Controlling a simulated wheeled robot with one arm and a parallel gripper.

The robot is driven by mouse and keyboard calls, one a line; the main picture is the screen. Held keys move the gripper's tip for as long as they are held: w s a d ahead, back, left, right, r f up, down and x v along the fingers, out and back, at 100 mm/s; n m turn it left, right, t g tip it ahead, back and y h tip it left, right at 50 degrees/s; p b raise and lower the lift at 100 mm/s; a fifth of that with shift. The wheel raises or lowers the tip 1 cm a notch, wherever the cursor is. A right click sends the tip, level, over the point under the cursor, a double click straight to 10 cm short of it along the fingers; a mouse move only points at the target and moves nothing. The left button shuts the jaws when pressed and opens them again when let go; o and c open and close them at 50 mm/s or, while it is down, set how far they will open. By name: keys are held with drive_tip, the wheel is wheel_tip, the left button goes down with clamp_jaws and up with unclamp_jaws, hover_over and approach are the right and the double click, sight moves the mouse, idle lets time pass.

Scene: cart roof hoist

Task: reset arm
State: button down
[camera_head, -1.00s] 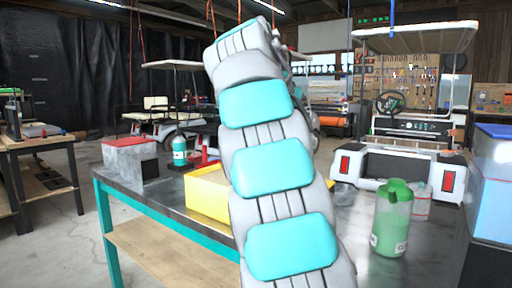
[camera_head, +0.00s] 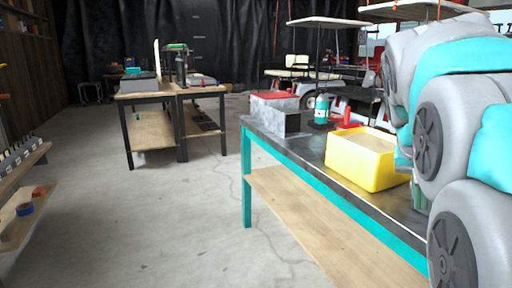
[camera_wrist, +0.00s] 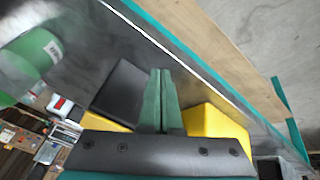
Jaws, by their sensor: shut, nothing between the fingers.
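My arm fills the right side of the head view, bent, with grey and turquoise links over the right end of the workbench. My gripper shows in the wrist view (camera_wrist: 161,72), its two green fingers pressed together with nothing between them. It points at the dark top of the workbench (camera_wrist: 85,50). In the head view the arm links hide most or all of the gripper. A yellow bin (camera_head: 362,169) stands on the bench beside the arm; it also shows behind the gripper in the wrist view (camera_wrist: 215,124).
A grey box with a red top (camera_head: 275,118), a teal bottle (camera_head: 321,110) and a red object (camera_head: 347,116) stand farther along the bench. A green jug (camera_wrist: 28,62) shows at left in the wrist view. Open floor (camera_head: 180,225) lies left of the bench.

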drive_tip(key=s+a+f+n+g+y, duration=0.2)
drive_tip(key=s+a+f, duration=0.6)
drive_tip(key=s+f, duration=0.4)
drive_tip(key=s+a+f+n+g+y, duration=0.2)
drive_tip(key=s+a+f+n, duration=0.2)
drive_tip(key=s+a+f, duration=0.5)
drive_tip(key=s+f, duration=0.3)
drive_tip(key=shift+s+a+n, duration=0.2)
drive_tip(key=shift+s+n, duration=0.15)
drive_tip(key=shift+n, duration=0.05)
